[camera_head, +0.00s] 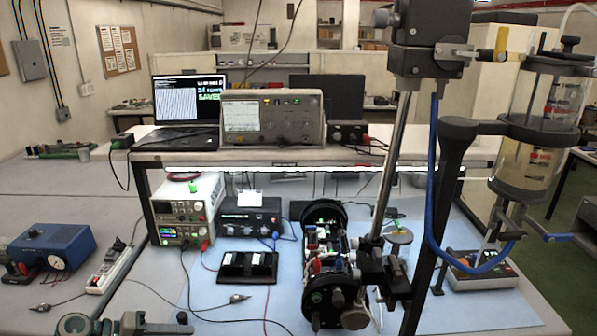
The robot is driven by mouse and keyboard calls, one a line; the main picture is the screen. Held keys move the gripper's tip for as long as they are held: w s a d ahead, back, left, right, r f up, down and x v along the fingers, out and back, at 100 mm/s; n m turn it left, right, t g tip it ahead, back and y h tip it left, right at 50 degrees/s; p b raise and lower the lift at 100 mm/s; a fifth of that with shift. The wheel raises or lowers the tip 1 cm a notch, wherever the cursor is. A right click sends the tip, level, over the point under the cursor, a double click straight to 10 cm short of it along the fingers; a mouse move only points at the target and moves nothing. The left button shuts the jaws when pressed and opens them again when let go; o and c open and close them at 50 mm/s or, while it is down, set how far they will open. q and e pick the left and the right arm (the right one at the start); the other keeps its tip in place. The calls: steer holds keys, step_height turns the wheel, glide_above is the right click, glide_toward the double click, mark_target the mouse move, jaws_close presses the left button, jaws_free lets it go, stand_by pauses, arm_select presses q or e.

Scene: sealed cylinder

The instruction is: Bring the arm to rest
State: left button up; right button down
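Neither of my grippers shows clearly in the head view, and I see no arm link that I can be sure is mine. An electronics assembly (327,262) with round black end plates lies on the blue mat (215,292) at the centre. A clear upright cylinder (528,165) with black collars stands at the right, with a yellowish lower part. A dark upright stand (441,190) with a blue hose is between them. Its black clamp parts (385,272) are close beside the assembly's right side and hide part of it.
A shelf (250,155) carries a laptop (187,100) and an oscilloscope (272,117). Power supplies (186,212) stand below. A blue device (50,247) and power strip (113,268) are at left. A grey vise-like tool (120,325) is at the bottom edge. A button box (482,270) is at right.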

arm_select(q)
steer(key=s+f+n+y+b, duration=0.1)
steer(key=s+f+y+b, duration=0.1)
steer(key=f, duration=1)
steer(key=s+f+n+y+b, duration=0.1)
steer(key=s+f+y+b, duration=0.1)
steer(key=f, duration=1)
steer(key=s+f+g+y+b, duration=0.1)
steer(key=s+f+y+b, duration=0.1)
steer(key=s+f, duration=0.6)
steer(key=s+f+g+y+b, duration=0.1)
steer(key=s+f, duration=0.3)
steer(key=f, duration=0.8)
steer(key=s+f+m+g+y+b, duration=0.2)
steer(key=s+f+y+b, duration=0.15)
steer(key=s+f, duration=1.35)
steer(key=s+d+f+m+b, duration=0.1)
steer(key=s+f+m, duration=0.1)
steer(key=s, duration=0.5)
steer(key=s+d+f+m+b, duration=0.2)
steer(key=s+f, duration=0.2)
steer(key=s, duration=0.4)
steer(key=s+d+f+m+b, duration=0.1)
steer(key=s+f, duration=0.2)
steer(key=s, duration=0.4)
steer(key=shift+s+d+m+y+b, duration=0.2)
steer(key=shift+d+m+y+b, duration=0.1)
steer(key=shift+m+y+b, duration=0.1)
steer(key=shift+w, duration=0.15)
